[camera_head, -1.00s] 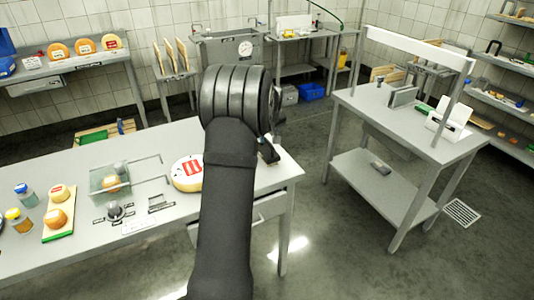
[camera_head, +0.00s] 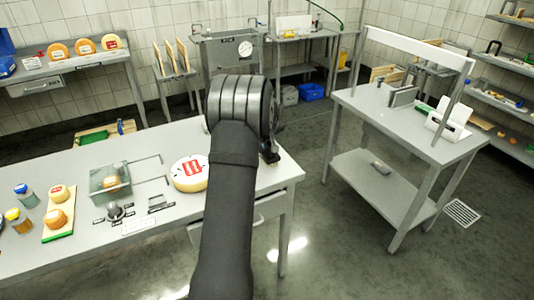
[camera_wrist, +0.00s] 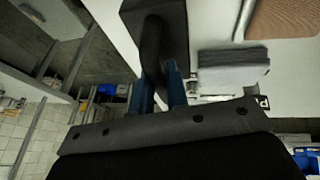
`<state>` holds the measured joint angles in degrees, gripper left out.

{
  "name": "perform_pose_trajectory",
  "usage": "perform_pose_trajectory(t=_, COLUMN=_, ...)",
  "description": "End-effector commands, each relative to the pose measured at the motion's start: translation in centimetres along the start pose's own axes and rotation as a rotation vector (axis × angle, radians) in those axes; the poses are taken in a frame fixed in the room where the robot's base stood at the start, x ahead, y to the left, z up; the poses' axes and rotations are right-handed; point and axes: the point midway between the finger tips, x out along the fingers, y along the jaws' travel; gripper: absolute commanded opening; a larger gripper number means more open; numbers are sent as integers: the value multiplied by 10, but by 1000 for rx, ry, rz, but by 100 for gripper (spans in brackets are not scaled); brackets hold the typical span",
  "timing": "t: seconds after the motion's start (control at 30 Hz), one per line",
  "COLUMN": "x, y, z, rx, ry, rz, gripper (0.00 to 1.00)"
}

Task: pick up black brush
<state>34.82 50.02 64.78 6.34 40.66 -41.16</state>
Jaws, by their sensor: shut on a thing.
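The black brush (camera_wrist: 155,18) shows in the wrist view as a dark block with a narrower dark part running down toward my fingers. My gripper (camera_wrist: 160,80) has its two blue fingers closed on this narrower part. The brush is over or at the edge of the light table top; I cannot tell whether it touches it. In the head view my black arm covers most of the gripper, and only a small dark part shows near the table's right end.
On the grey table (camera_head: 70,240), a cheese wheel with a red label (camera_head: 190,174) lies just left of my arm. A clear box (camera_head: 110,182) and a green-edged board (camera_head: 58,216) stand farther left. The wrist view shows a folded grey cloth (camera_wrist: 232,72). Another table (camera_head: 400,120) stands right.

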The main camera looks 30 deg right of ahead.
Motion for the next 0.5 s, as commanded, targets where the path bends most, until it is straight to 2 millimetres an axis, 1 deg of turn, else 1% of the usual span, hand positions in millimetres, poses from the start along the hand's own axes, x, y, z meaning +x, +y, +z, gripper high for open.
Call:
perform_pose_trajectory(t=0.27, x=-4, y=1, z=-2, rx=0, ry=2, rz=1, gripper=0)
perform_pose_trajectory(t=0.37, x=-11, y=3, z=-5, rx=0, ry=2, rz=2, gripper=0)
perform_pose_trajectory(t=0.47, x=-22, y=5, z=-10, rx=-1, ry=3, rz=2, gripper=0)
perform_pose_trajectory(t=0.5, x=-29, y=7, z=-13, rx=-1, ry=3, rz=3, gripper=0)
